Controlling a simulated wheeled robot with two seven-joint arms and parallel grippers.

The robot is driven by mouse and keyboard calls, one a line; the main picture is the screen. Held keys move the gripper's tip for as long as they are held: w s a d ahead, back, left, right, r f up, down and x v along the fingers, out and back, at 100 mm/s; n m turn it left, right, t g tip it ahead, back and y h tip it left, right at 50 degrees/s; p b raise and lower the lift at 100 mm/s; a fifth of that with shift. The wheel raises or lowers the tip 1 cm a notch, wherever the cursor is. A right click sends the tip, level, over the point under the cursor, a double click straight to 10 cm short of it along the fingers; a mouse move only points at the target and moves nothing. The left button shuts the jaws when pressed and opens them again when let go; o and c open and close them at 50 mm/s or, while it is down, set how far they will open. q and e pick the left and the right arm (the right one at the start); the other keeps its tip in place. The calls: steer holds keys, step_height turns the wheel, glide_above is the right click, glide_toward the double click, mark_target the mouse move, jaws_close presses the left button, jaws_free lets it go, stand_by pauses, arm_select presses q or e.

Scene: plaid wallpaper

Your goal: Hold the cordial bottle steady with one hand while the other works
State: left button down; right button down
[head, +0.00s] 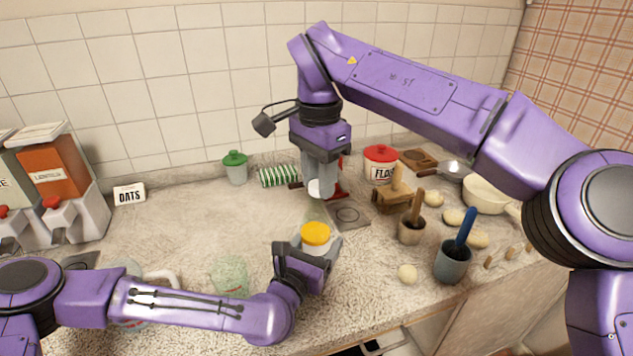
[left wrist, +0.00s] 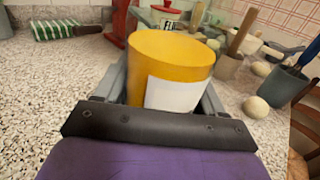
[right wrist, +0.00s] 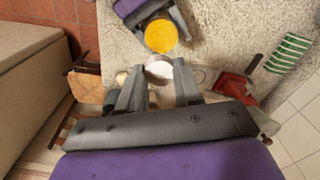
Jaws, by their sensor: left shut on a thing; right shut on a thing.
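A yellow cylinder with a white label (left wrist: 172,95) is between the fingers of my left gripper (head: 312,258), which is shut on it low over the counter. Its flat yellow top (head: 315,233) faces up, and it also shows in the right wrist view (right wrist: 161,36). My right gripper (head: 320,180) points down and is shut on a small white piece (head: 318,188), which also shows in its wrist view (right wrist: 160,70).
A glass jar (head: 229,276) stands behind my left forearm. At right are a blue-handled tool in a grey pot (head: 453,264), a brown-handled pot (head: 411,232) and a round pale ball (head: 408,274). Behind stand a red-lidded flour jar (head: 380,165) and a striped cloth (head: 279,176). The left-centre counter is clear.

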mark_target(317, 184)
steer(key=shift+a+r, duration=0.1)
steer(key=shift+r, duration=0.15)
steer(key=shift+s+r, duration=0.1)
steer(key=shift+r, duration=1.9)
arm_select(q)
jaws_free()
steer(key=shift+d, duration=0.1)
